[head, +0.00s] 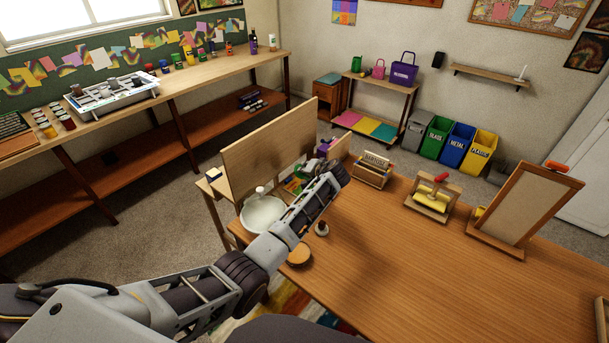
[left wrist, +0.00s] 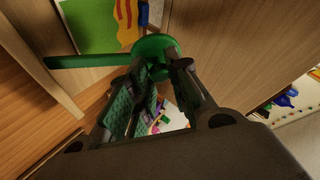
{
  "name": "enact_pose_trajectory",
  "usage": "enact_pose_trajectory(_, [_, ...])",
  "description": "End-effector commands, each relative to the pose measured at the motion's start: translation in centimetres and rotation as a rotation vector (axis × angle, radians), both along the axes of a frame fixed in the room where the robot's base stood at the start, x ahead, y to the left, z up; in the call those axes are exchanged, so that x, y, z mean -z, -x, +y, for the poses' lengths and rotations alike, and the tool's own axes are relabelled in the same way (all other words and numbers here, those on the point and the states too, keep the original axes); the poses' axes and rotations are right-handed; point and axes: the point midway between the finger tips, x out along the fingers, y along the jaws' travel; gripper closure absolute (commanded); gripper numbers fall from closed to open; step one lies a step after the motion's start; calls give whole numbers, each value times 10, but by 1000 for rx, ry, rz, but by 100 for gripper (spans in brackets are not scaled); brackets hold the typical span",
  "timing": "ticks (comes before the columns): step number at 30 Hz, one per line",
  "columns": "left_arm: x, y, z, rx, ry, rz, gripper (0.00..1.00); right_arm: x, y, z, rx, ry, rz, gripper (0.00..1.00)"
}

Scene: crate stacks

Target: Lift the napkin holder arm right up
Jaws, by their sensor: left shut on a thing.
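A green napkin holder arm shows in the left wrist view as a thin bar (left wrist: 95,61) running from the left to a round green end (left wrist: 158,44). My left gripper (left wrist: 163,68) is shut on the round end, between its two dark fingers. In the head view my left gripper (head: 334,177) is at the table's far left edge, and its fingertips are hard to make out. Green parts (head: 294,186) show just left of it, partly covered by my arm. A green sheet (left wrist: 88,22) and a yellow-orange sheet (left wrist: 118,20) lie beside the bar. My right gripper is not in view.
A tall wooden panel (head: 268,140) stands just behind the gripper. A white basin (head: 262,213) is to its left. On the wooden table (head: 400,265) are a small rack (head: 372,172), a yellow roller (head: 431,198) and a framed board (head: 525,210). The table's middle is clear.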

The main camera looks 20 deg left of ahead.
Motion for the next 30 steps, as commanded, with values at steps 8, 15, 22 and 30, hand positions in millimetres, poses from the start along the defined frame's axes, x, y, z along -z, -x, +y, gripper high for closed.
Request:
enact_pose_trajectory(8, [-7, 2, -11, 4, -130, -54, 100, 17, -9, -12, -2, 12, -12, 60])
enact_pose_trajectory(15, [-11, 6, -21, 4, -223, -87, 100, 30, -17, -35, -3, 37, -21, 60])
enact_pose_trajectory(22, [-13, 9, -30, 4, -306, -116, 100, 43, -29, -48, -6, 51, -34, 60])
enact_pose_trajectory(30, [-15, 13, -40, 4, -387, -146, 100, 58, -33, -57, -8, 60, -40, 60])
